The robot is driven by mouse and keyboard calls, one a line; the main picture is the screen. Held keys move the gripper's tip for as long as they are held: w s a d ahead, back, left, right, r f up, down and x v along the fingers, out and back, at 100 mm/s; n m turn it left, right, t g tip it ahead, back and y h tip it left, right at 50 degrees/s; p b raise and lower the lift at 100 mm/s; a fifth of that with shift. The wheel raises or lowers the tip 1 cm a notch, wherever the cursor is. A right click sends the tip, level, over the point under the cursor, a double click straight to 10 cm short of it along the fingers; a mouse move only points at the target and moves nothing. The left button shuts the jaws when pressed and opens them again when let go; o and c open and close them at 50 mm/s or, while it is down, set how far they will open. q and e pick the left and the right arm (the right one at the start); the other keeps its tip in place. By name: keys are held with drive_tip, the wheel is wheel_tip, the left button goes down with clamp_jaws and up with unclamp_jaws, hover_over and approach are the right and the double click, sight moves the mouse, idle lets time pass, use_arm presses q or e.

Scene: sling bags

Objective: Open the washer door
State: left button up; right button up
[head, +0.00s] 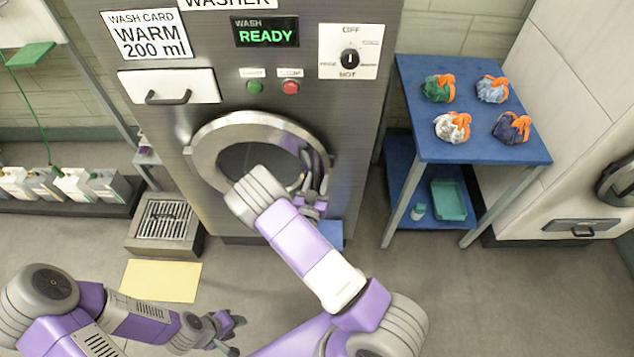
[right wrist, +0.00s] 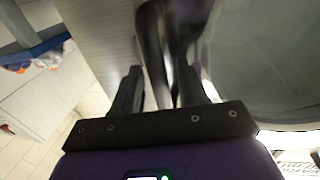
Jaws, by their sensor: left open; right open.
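The steel washer (head: 290,60) stands at the back centre, its display reading READY. Its round door (head: 215,142) has a wide metal ring and dark glass and looks closed; my right forearm covers its lower part. My right gripper (head: 314,178) is at the right edge of the door, fingers open. In the right wrist view a dark, bar-like handle (right wrist: 158,45) runs between the open fingers of the gripper (right wrist: 160,88); I cannot tell whether they touch it. My left gripper (head: 232,332) is open and empty, low over the floor at the bottom, away from the washer.
A blue table (head: 472,151) right of the washer bears several small bundles with orange ties. A teal tray (head: 449,200) is on its lower shelf. A floor drain (head: 165,222) and a yellow mat (head: 160,281) lie at left. Bottles (head: 72,184) line the left wall.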

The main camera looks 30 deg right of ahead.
clamp_jaws()
drive_tip(key=shift+s, duration=0.1)
idle(0.3)
